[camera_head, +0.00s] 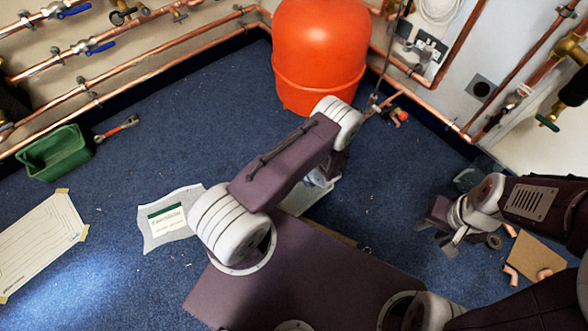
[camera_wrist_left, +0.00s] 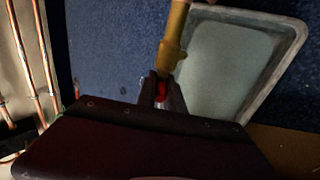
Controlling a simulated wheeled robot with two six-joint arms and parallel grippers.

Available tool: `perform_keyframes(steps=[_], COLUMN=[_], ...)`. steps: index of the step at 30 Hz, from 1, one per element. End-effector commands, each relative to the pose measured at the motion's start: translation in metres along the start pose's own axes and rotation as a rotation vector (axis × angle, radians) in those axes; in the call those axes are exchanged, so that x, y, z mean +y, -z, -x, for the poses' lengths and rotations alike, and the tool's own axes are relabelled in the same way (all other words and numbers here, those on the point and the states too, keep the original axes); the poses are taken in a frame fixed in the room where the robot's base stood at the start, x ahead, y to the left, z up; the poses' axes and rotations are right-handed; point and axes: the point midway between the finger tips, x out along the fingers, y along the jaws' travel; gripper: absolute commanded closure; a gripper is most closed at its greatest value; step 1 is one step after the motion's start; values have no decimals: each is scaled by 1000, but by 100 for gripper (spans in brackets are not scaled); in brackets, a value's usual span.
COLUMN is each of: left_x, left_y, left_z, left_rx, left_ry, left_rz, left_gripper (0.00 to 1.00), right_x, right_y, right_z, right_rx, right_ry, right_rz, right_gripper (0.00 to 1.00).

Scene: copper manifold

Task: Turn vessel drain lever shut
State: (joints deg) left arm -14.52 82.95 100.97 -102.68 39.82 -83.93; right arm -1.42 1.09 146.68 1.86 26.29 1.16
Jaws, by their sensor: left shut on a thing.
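The orange vessel (camera_head: 320,50) stands at the back of the blue floor. In the left wrist view a brass valve (camera_wrist_left: 175,45) comes down from the top edge. My left gripper (camera_wrist_left: 161,88) is shut on its red lever (camera_wrist_left: 162,90), of which only a small part shows between the fingers. In the head view my left arm hides this gripper and the lever. My right gripper (camera_head: 447,232) is at the right, above the floor and away from the vessel; its finger gap is unclear.
A grey tray (camera_wrist_left: 298,45) lies beside the valve. Copper pipes (camera_head: 110,75) with blue-handled valves run along the left wall. A brass fitting with a red end (camera_head: 400,115) is right of the vessel.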

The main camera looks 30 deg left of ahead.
Motion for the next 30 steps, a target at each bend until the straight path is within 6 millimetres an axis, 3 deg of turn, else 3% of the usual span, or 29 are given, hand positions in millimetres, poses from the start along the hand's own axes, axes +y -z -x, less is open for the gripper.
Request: perform_keyframes(steps=[8,24,30], left_x=[-6,-10,-8], left_y=[0,1,1], left_z=[-4,-8,-6], left_rx=[-1,1,1], left_ry=[-186,-672,-801], left_rz=[-4,-2,-1], left_gripper=[100,100,100], right_x=[0,2,2], right_y=[-2,-10,-12], right_z=[-20,-95,-111], right_rx=[0,0,0], right_ry=[0,0,0], right_rz=[0,0,0], right_gripper=[64,64,64])
